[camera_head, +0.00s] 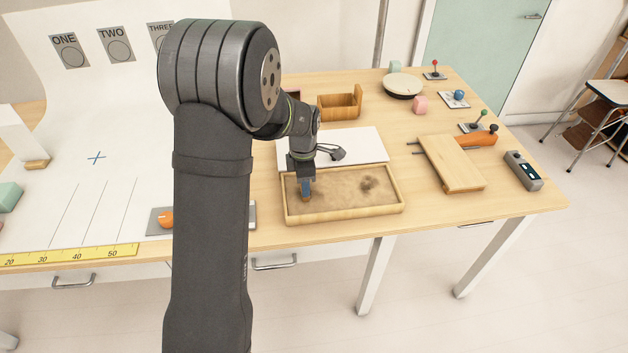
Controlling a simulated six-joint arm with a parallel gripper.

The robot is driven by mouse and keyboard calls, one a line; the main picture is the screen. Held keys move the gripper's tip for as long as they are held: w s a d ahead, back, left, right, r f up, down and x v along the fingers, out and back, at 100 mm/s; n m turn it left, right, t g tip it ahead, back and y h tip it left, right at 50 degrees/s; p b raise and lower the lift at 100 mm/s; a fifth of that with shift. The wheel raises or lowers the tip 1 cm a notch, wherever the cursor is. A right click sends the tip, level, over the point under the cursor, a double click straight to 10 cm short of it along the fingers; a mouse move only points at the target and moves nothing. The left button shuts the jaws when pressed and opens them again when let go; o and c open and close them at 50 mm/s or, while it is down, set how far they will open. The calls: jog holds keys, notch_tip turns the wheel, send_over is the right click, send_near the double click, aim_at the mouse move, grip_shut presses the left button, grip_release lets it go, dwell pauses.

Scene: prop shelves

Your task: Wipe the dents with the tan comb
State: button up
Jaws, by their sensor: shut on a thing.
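A shallow wooden tray (345,215) of brown sand stands near the front edge of the table. A dark, uneven dent (369,184) shows in the sand at the right. A darker patch of sand lies around my gripper at the left. My gripper (306,192) points down over the left part of the tray, shut on a small tan thing (306,198), likely the comb, low at the sand. Most of the held thing is hidden by the fingers, and I cannot tell whether it touches the sand.
A white board (362,143) lies behind the tray. An open wooden box (340,104) stands farther back. A wooden board with an orange handle (452,165) and a grey device (522,171) are at the right. My arm hides much of the table's left-middle.

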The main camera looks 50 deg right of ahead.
jog(key=shift+w+a, duration=0.9)
jog(key=shift+w+d, duration=0.1)
jog(key=shift+w, duration=0.15)
jog(key=shift+w+d, duration=0.25)
jog(key=shift+d, duration=0.05)
jog(key=shift+s+d, duration=0.15)
jog(key=shift+d, duration=0.15)
jog(key=shift+s+d, duration=3.45)
jog(key=shift+s, duration=0.05)
jog(key=shift+s+d+r, duration=0.1)
jog(key=shift+s+d, duration=0.05)
notch_tip(320, 180, up, 8)
